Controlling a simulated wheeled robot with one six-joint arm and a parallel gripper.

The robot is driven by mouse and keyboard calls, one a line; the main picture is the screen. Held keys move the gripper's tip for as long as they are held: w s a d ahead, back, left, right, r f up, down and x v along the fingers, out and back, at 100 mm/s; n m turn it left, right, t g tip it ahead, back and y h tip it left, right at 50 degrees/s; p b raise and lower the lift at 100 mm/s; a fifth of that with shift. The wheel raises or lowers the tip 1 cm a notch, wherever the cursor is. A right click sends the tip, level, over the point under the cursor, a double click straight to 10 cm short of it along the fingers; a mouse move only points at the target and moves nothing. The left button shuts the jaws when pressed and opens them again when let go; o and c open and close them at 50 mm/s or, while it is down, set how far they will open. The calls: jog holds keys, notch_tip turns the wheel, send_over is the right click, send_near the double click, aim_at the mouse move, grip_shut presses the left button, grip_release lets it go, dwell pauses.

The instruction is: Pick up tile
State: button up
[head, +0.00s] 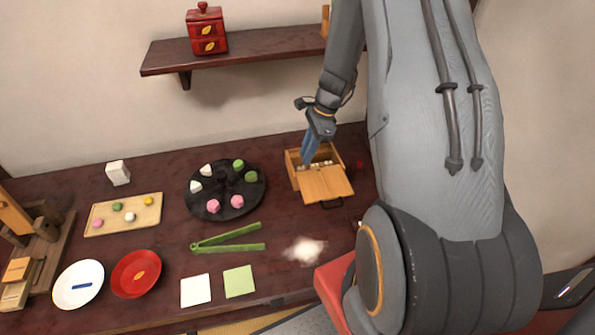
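My gripper (308,162) points down over a wooden box (292,175), its blue-grey fingertips at or inside the box opening. The box's lid or front panel (326,184) lies slid out toward the table's front. Several small pale pieces (326,163), possibly tiles, lie in the box beside the fingertips. They are too small to tell apart, and the fingers partly hide the inside. I cannot tell whether the fingers are apart or hold a piece.
A black round tray (226,190) with pink, white and green sweets stands left of the box. Green tongs (228,238), a white square (196,290), a green square (239,281), a red plate (136,274) and a white plate (78,284) lie in front. A shelf (265,47) hangs above.

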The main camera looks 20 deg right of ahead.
aim_at(301, 167)
jog(key=shift+p+x, duration=1)
jog(key=shift+x, duration=1.4)
grip_shut()
